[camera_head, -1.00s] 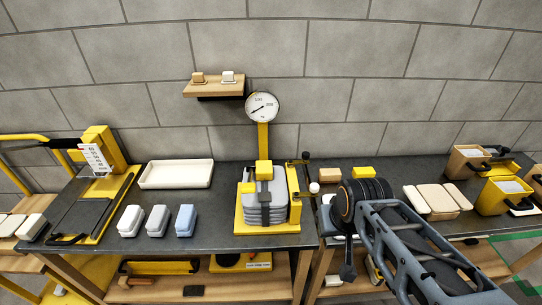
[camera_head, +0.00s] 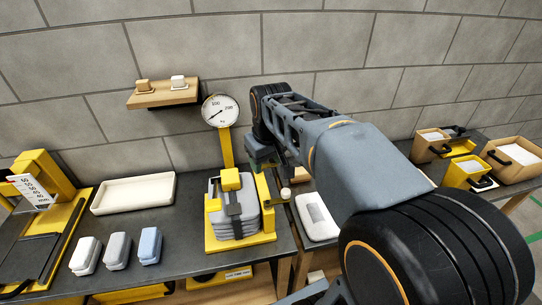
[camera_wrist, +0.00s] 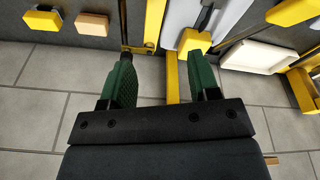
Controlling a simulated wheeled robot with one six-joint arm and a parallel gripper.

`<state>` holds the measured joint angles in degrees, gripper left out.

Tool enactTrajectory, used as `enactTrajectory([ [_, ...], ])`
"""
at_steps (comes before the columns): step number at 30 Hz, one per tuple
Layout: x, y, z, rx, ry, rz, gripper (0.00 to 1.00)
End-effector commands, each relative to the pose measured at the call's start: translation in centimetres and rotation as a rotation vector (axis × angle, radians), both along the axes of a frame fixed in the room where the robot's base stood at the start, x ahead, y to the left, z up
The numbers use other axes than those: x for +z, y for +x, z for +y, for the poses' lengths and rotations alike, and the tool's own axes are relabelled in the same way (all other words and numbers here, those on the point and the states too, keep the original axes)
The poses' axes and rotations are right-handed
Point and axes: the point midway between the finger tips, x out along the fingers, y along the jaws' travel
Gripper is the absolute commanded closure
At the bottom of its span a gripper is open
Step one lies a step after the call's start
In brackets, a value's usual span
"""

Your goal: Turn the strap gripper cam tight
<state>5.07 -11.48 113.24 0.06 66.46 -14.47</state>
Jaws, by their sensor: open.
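A stack of grey slabs or bags (camera_head: 250,217) sits in a yellow stand (camera_head: 262,239), with a dark strap (camera_head: 234,211) down its front. A yellow block (camera_head: 231,180) sits on top of the stack; it also shows in the wrist view (camera_wrist: 192,41). Which part is the cam is unclear. A pale knob (camera_head: 285,193) stands just right of the stand. My gripper (camera_head: 263,166) is above and right of the stack, near the upright. In the wrist view its green fingers (camera_wrist: 162,65) are apart with nothing gripped; a dark rod and yellow upright (camera_wrist: 154,22) lie beyond them.
A dial gauge (camera_head: 220,110) rises behind the stand. A white tray (camera_head: 133,193) and several small blocks (camera_head: 150,245) are at left. A wall shelf (camera_head: 163,94) is above. A pale case (camera_head: 316,216) lies right. Bins (camera_head: 515,159) stand far right.

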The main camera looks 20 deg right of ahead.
Motion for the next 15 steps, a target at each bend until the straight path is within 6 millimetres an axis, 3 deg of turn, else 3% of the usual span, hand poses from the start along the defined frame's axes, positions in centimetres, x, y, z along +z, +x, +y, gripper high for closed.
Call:
enactTrajectory([
  [1, 0.5, 2.3, -1.0, 0.025, -0.006, 0.029, 0.44],
  [6, 1.9, 8.2, -3.9, 0.127, -0.018, 0.11, 0.44],
  [10, 2.0, 11.3, -5.9, 0.189, -0.017, 0.156, 0.44],
  [15, 1.7, 13.5, -7.7, 0.24, -0.013, 0.193, 0.44],
])
